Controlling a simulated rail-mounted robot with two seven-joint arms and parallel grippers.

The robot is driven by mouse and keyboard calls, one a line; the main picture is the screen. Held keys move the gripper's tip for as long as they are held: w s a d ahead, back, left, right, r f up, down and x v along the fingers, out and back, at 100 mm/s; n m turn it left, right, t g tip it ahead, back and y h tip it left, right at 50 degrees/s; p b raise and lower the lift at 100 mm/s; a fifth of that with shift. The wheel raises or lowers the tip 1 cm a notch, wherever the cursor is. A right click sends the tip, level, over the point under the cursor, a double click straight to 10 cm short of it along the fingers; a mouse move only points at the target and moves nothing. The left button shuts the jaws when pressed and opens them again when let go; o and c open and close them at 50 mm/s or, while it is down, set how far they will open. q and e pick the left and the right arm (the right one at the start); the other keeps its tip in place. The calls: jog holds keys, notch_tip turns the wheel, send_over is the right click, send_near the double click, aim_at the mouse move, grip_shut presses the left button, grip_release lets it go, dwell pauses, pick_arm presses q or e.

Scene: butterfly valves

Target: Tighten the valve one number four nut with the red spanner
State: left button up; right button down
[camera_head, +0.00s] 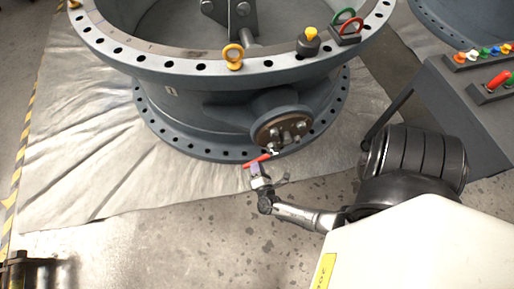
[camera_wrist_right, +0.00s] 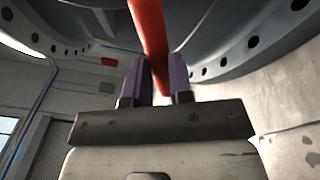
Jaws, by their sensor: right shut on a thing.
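The large grey butterfly valve (camera_head: 185,100) stands on a pale sheet in the head view. Its round side cover (camera_head: 283,130) with several nuts faces me. My right gripper (camera_head: 257,168) is shut on the red spanner (camera_head: 258,160), just below and in front of that cover. The spanner's head end reaches toward the cover's lower edge; I cannot tell whether it sits on a nut. In the right wrist view the spanner (camera_wrist_right: 150,35) runs up between the two purple fingers of the gripper (camera_wrist_right: 158,80). The nut numbers are too small to read. My left gripper is out of view.
A yellow eyebolt (camera_head: 233,57), a yellow-topped part (camera_head: 310,42) and a holder with red and green loops (camera_head: 346,28) are on the valve's top flange. A grey bench (camera_head: 455,110) with coloured tools stands at right.

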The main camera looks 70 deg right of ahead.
dwell(0.3)
jog(key=shift+w+d, duration=0.15)
jog(key=shift+w+d, duration=0.35)
jog(key=shift+d, duration=0.05)
jog(key=shift+w+d, duration=0.1)
dwell(0.6)
jog(key=shift+w+d+b, duration=0.2)
jog(key=shift+d+b, duration=0.1)
jog(key=shift+b, duration=0.1)
dwell(0.6)
jog(key=shift+r, duration=0.1)
